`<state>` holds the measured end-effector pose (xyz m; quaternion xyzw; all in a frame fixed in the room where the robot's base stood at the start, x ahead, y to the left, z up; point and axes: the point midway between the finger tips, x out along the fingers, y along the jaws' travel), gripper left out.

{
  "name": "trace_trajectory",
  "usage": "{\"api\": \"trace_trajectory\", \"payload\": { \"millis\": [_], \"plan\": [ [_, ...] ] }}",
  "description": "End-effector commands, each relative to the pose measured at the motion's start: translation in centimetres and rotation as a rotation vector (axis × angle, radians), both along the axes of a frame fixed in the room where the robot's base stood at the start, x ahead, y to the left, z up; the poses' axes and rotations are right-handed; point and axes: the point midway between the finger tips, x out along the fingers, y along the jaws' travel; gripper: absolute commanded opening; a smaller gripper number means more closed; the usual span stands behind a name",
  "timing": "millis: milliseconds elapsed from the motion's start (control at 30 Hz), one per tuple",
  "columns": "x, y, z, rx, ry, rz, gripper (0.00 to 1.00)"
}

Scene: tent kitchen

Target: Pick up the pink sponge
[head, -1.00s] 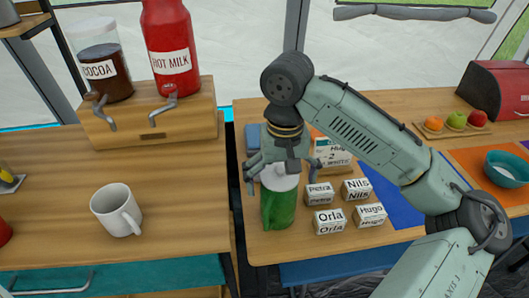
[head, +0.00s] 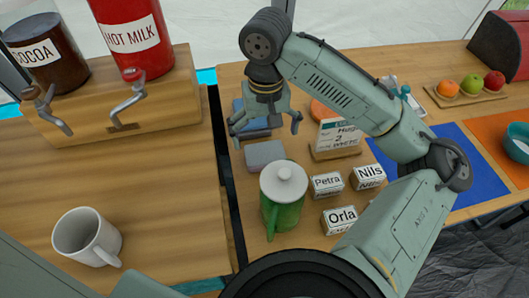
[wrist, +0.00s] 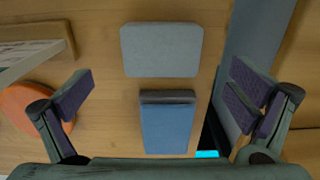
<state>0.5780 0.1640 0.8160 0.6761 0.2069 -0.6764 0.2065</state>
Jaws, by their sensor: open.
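I see no plainly pink sponge in either view. A grey, flat, rounded block (head: 265,155) lies on the right-hand table behind the green jug; it shows whole in the wrist view (wrist: 161,50). A blue block with a dark layer (wrist: 168,128) lies beside it, partly behind my gripper in the head view (head: 239,106). My gripper (head: 267,124) is open and empty, pointing down above these blocks. In the wrist view its fingers (wrist: 160,98) are spread wide on either side of the blue block, touching neither block.
The green jug with white lid (head: 284,195) stands in front of the grey block. Name boxes (head: 327,185), a card stand (head: 337,138) and an orange disc (head: 321,111) are to the right. A gap separates the tables; a white mug (head: 87,237) stands left.

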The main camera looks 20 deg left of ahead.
Motion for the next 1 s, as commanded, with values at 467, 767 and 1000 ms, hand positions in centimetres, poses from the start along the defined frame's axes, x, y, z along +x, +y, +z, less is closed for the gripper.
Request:
{"api": "trace_trajectory", "payload": {
  "millis": [467,767,1000],
  "plan": [
    [-0.4,-0.1,-5.4,0.0,0.0,-0.001,1.0],
    [-0.4,0.0,-6.2,0.0,-0.001,0.001,1.0],
    [-0.4,0.0,-6.2,0.0,-0.001,0.001,0.86]
  ]
}}
